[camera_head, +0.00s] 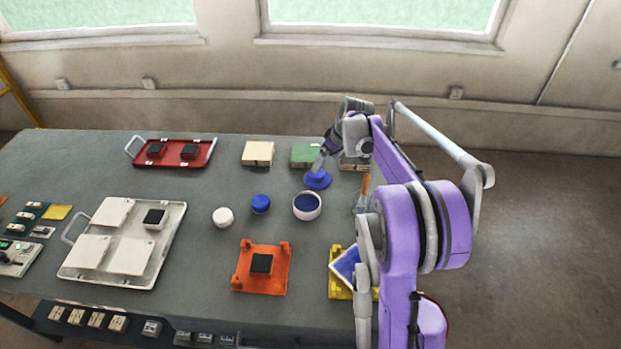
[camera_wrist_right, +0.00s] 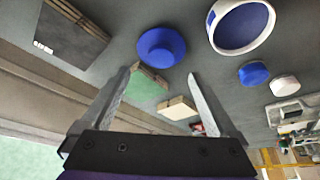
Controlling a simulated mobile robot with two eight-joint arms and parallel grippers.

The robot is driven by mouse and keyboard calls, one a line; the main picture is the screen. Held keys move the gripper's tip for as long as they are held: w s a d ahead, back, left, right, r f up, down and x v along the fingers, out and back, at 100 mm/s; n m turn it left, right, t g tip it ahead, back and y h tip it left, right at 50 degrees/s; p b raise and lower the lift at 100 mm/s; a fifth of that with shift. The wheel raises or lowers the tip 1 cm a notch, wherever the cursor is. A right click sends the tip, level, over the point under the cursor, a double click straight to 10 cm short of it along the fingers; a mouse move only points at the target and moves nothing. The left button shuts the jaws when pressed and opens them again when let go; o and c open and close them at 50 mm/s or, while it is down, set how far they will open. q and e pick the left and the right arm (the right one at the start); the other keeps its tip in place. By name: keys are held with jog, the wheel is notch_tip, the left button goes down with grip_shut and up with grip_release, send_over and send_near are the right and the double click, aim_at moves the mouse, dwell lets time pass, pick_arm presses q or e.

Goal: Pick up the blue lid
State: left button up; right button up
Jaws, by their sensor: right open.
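The blue lid (camera_head: 317,181) is a round disc with a raised knob, on the grey table just beyond a white bowl with a blue inside (camera_head: 307,206). In the right wrist view the lid (camera_wrist_right: 162,45) lies past the fingertips, roughly centred between them. My right gripper (camera_head: 321,164) is close to the lid at its far side, partly hidden by its own arm. In the wrist view its two fingers (camera_wrist_right: 161,76) are apart with nothing held between them. I cannot tell whether a finger touches the lid. My left gripper is not in view.
A small blue round piece (camera_head: 260,203) and a white one (camera_head: 222,217) stand left of the bowl. A green block (camera_head: 304,154) and a tan block (camera_head: 258,152) lie behind. An orange fixture (camera_head: 241,277) is nearer. My right arm covers the table's right side.

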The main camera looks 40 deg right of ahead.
aim_at(319, 174)
jog(key=shift+x, duration=1.2)
jog(key=x, duration=0.5)
jog(key=shift+w+a+f, duration=0.1)
jog(key=shift+w+f, duration=0.15)
jog(key=shift+w, duration=0.05)
jog(key=shift+s, duration=0.1)
grip_shut()
jog(key=shift+r, duration=0.15)
